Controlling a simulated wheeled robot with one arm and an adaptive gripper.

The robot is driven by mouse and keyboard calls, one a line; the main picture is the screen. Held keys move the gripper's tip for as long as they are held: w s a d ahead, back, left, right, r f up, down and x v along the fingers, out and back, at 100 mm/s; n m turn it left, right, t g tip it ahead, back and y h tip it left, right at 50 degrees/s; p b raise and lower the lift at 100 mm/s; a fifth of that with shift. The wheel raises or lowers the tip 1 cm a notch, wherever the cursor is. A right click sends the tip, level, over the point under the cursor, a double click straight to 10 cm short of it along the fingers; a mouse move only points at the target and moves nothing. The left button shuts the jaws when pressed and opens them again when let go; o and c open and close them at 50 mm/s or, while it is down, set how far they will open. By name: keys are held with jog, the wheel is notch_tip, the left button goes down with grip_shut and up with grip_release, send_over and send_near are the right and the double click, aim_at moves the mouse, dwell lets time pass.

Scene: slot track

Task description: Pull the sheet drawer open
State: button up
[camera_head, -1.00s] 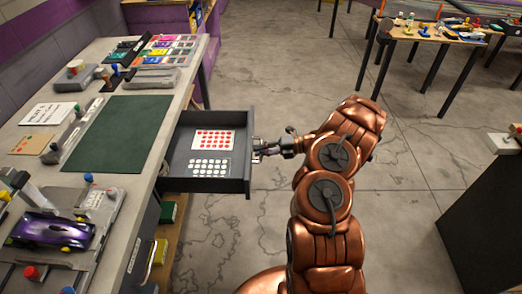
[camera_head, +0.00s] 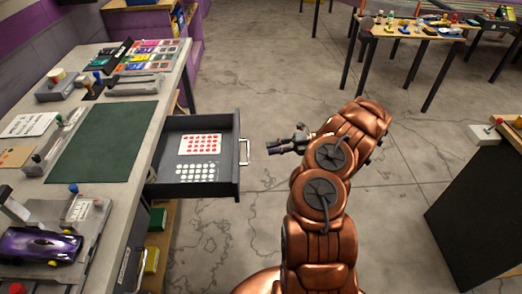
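The sheet drawer (camera_head: 212,187) is dark grey and stands pulled out from under the left workbench. Inside it lie a sheet with red dots (camera_head: 201,146) and a sheet with white dots (camera_head: 197,172). Its metal handle (camera_head: 244,151) is on the right-hand front panel and is clear of my gripper. My gripper (camera_head: 270,148) is to the right of the handle, with a small gap between them, pointing left towards it. Nothing shows in it. Its fingers are too small and dark to tell how far apart they are.
The workbench (camera_head: 148,152) holds a green mat (camera_head: 105,142), a purple slot car (camera_head: 38,246) and color swatches (camera_head: 153,54). A table with small items (camera_head: 412,32) stands at the back right, a dark cabinet (camera_head: 478,210) at right. The floor around my arm is clear.

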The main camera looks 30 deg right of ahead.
jog(key=shift+v, duration=1.2)
jog(key=a+r+n+g, duration=0.4)
jog(key=a+r+n, duration=0.3)
jog(key=a, duration=0.3)
jog(key=a+r+n+g, duration=0.3)
jog(key=a+r+n, duration=0.45)
jog(key=a, duration=0.25)
jog(key=s+a+r+n+g+h, duration=0.2)
jog(key=s+a+r+n+g, duration=0.15)
jog(key=s+a+n, duration=0.35)
jog(key=s+a+r+n+g+h, duration=0.1)
jog(key=s+a+r+n+h, duration=0.15)
jog(key=s+n, duration=0.3)
jog(key=s+a+r+n+h, duration=0.1)
jog(key=s+a+n+h, duration=0.3)
jog(key=s, duration=0.3)
jog(key=s+d+n+t+h+p, duration=0.1)
jog(key=s+d+n+h, duration=0.4)
jog(key=s+n, duration=0.6)
jog(key=shift+s+f+t, duration=0.3)
jog(key=shift+s+t, duration=0.05)
jog(key=shift+s, duration=0.55)
